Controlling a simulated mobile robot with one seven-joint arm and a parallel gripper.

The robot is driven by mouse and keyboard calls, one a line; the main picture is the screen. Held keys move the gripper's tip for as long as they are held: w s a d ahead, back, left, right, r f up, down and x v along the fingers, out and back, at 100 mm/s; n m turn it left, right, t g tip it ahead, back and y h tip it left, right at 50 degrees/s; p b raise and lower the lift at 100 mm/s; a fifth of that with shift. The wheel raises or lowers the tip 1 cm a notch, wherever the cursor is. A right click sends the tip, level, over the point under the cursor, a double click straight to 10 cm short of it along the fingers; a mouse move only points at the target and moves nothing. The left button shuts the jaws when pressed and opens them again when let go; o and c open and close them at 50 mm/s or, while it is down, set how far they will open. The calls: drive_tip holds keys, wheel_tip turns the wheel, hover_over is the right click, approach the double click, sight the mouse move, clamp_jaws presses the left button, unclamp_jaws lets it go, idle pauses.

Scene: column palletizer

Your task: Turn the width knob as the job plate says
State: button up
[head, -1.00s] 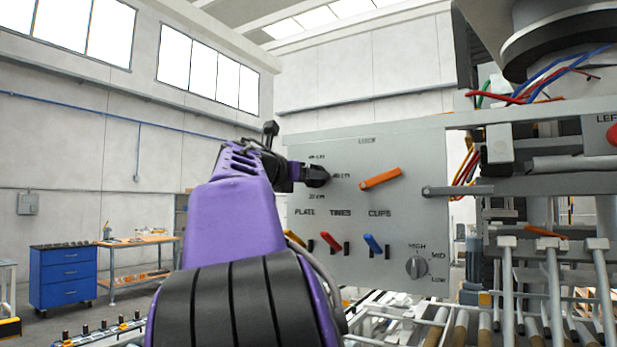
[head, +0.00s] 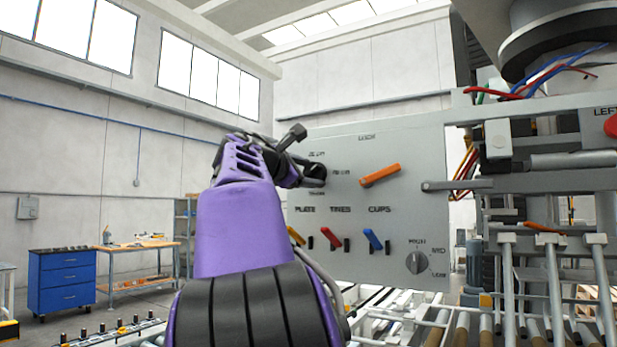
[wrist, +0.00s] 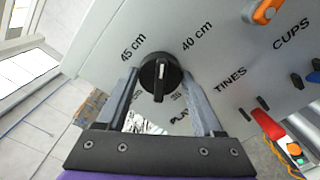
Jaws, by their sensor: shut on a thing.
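The width knob (wrist: 160,74) is round and black with a white line on its grip, on the grey panel (head: 410,150). In the wrist view it sits between the two fingers of my gripper (wrist: 162,84), which is shut on it. The white line runs nearly up and down in that picture, its upper end toward the gap between the "45 cm" and "40 cm" marks. A third mark, "35", is partly hidden by a finger. In the head view my gripper (head: 314,173) hides the knob. I cannot make out a job plate.
An orange lever (head: 380,175) is right of the knob. Conveyor rollers and machine frame (head: 560,185) stand at the right.

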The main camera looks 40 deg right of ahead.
drive_tip(key=m+b, duration=0.1)
drive_tip(key=m, duration=0.5)
drive_tip(key=shift+f+b, duration=0.1)
drive_tip(key=shift+b, duration=0.3)
drive_tip(key=m+b, duration=0.1)
drive_tip(key=m, duration=0.5)
drive_tip(key=shift+m, duration=0.4)
drive_tip(key=m+b, duration=0.1)
drive_tip(key=m, duration=0.5)
drive_tip(key=shift+b, duration=0.4)
drive_tip(key=m, duration=0.6)
drive_tip(key=shift+b, duration=0.35)
drive_tip(key=shift+m, duration=0.4)
drive_tip(key=o, duration=1.4)
